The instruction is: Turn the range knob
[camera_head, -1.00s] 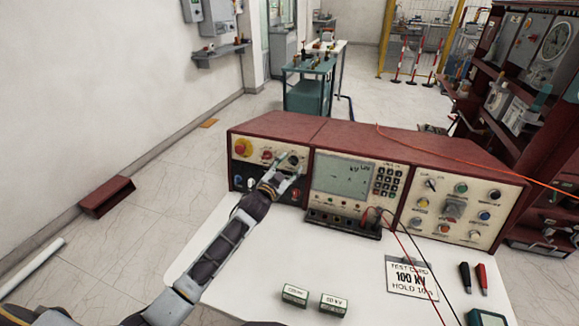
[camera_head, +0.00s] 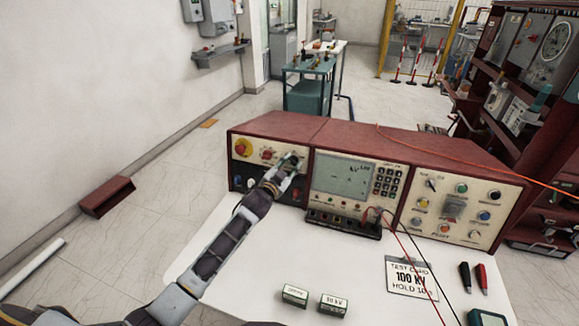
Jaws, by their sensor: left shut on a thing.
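The test console (camera_head: 320,133) is a red box with three cream front panels, standing on a white table. My left gripper (camera_head: 290,163) is at the upper right of its left panel, with its fingers closed on the dark range knob (camera_head: 290,158). The fingers hide most of that knob. A red knob (camera_head: 267,154) and a yellow-ringed red button (camera_head: 242,148) are to the left on the same panel. The middle panel has a grey display (camera_head: 341,175) with small dark text. My right gripper is not in view.
Red and black leads (camera_head: 400,240) run from the console's front over the table. A test card (camera_head: 410,277), two small green labelled blocks (camera_head: 295,295) and two probes (camera_head: 473,278) lie on the white table (camera_head: 250,285). Its front left is clear.

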